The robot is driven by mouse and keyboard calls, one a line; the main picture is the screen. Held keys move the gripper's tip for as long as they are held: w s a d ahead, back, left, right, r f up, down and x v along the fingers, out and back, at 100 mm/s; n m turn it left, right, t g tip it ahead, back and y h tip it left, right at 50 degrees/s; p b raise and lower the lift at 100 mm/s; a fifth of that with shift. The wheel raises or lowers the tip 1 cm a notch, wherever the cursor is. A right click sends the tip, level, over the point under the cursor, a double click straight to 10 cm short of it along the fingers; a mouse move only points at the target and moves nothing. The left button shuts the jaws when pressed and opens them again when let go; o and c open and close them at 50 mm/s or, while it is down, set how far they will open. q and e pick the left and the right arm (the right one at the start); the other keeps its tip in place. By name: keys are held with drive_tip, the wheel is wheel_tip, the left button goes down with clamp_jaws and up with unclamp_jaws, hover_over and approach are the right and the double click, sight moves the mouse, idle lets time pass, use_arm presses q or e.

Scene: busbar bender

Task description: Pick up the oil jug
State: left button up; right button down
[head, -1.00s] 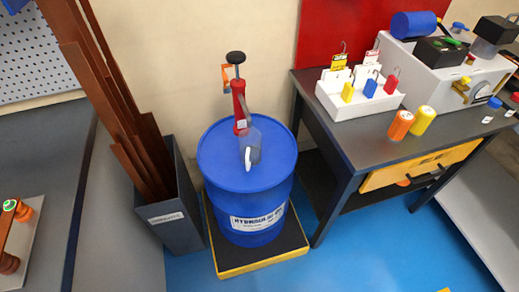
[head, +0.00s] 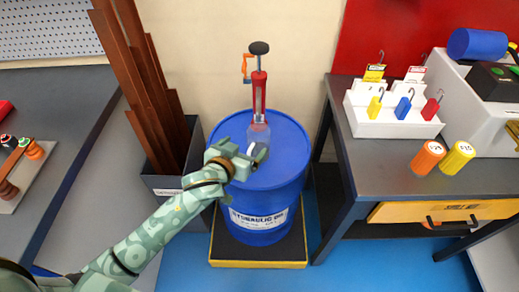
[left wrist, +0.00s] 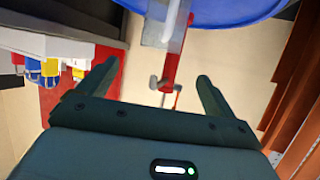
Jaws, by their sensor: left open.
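The oil jug (head: 259,134) is a clear, see-through container standing on top of the blue drum (head: 291,150), in front of the red hand pump (head: 259,92). My left gripper (head: 256,156) is in front of the jug and hides its lower part and handle. In the left wrist view the jug (left wrist: 167,22) shows only in part at the top edge, beyond the fingers. The left gripper (left wrist: 155,74) is open there, with nothing between its fingers. I cannot tell whether a finger touches the jug. My right gripper is not in view.
A grey bin (head: 196,145) of tall copper bars stands left of the drum. A dark table (head: 365,160) with padlocks in a white holder (head: 391,119) and orange and yellow cylinders is at right. The drum stands on a yellow-edged pallet (head: 258,264).

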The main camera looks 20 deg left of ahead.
use_arm(q)
drive_tip(key=b, duration=0.2)
approach(263, 129)
drive_tip(key=b+x, duration=0.1)
drive_tip(key=x, duration=0.1)
drive_tip(key=b+x, duration=0.2)
drive_tip(key=shift+w+f, duration=0.25)
drive_tip(key=shift+f, duration=0.2)
drive_tip(key=shift+w, duration=0.3)
drive_tip(key=shift+s+r, duration=0.1)
drive_tip(key=shift+r, duration=0.15)
drive_tip(key=c, duration=1.6)
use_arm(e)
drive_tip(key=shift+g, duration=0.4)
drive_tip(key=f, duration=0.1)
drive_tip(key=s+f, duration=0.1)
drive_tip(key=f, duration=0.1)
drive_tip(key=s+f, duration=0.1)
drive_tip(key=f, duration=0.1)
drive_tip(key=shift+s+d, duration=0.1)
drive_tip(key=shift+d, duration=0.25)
use_arm(q)
drive_tip(key=shift+r, duration=0.1)
